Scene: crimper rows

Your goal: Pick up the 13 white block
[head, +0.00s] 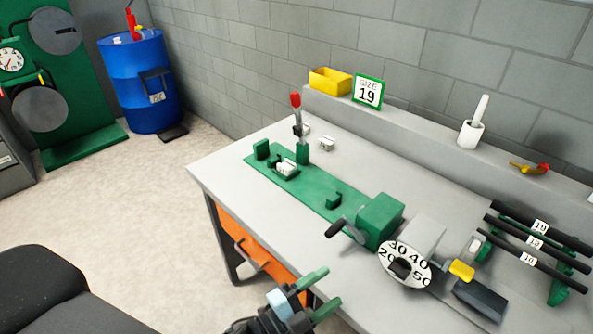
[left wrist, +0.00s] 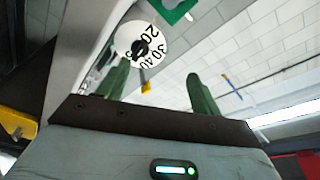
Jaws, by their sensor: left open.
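Small white blocks sit near the far left end of the green base plate (head: 318,194) on the bench in the head view. One white block (head: 287,168) is in the green fixture, and another white block (head: 326,143) lies on the bench behind the plate. A third pale block (head: 306,129) shows partly behind the red-knobbed lever (head: 297,112). No number can be read on any of them. My left gripper (head: 318,292) is open and empty at the bench's front edge, well apart from the blocks. Its green fingers (left wrist: 158,84) show spread in the left wrist view. My right gripper is out of view.
The numbered dial (head: 405,264) and crank housing (head: 379,222) stand on the bench's front part. Black rods (head: 535,245) labelled with numbers are at right. The bench's left corner is clear.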

